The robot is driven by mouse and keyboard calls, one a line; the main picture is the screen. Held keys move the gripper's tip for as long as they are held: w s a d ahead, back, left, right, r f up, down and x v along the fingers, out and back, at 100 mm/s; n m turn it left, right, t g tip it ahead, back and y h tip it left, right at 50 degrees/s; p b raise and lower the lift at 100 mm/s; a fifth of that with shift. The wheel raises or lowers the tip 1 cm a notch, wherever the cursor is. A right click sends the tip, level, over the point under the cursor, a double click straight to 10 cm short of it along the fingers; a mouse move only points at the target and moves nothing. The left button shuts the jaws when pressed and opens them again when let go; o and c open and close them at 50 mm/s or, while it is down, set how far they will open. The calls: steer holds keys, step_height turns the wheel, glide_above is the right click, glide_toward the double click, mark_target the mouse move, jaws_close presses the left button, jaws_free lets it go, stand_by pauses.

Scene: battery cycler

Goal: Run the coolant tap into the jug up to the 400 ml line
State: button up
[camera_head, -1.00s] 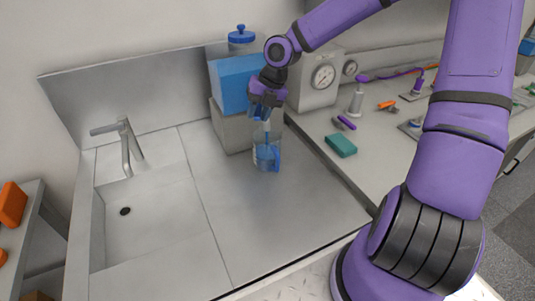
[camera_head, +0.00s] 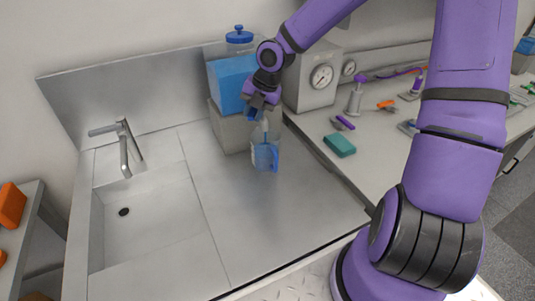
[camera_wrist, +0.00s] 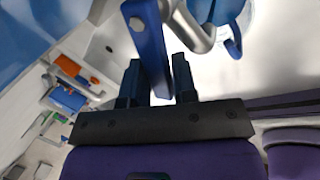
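My gripper (camera_head: 262,108) is at the front of the blue coolant tank (camera_head: 228,85). In the wrist view, the fingers (camera_wrist: 158,80) stand on both sides of a blue tap lever (camera_wrist: 145,38) and appear shut on it. The silver tap spout (camera_wrist: 188,28) shows beside the lever. The clear jug (camera_head: 264,156) stands upright on the steel worktop below the gripper, with blue liquid in it. Its blue handle (camera_wrist: 235,42) shows in the wrist view. The jug's marks are too small to read, and the gripper hides the tap in the head view.
A sink (camera_head: 150,225) with a grey faucet (camera_head: 123,145) lies to the left. A grey gauge box (camera_head: 313,80) stands right of the tank. A teal block (camera_head: 340,145) and a pump bottle (camera_head: 355,98) are on the right bench. The worktop before the jug is clear.

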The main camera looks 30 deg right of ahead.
steer(key=shift+w+f, duration=0.25)
steer(key=shift+f, duration=0.05)
steer(key=shift+m, duration=0.3)
steer(key=shift+w+a+r, duration=0.1)
steer(key=shift+a, duration=0.05)
steer(key=shift+w+a+m+t, duration=0.2)
steer(key=shift+m+t, duration=0.1)
steer(key=shift+m, duration=0.4)
steer(key=shift+a+h, duration=0.1)
steer(key=shift+h, duration=0.2)
stand_by(1.1)
steer(key=shift+w+a+m+h, duration=0.15)
steer(key=shift+w+m, duration=0.1)
steer(key=shift+m, duration=0.4)
steer(key=shift+w+a+m+h, duration=0.15)
steer(key=shift+w+m, duration=0.05)
steer(key=shift+m, duration=0.45)
stand_by(2.0)
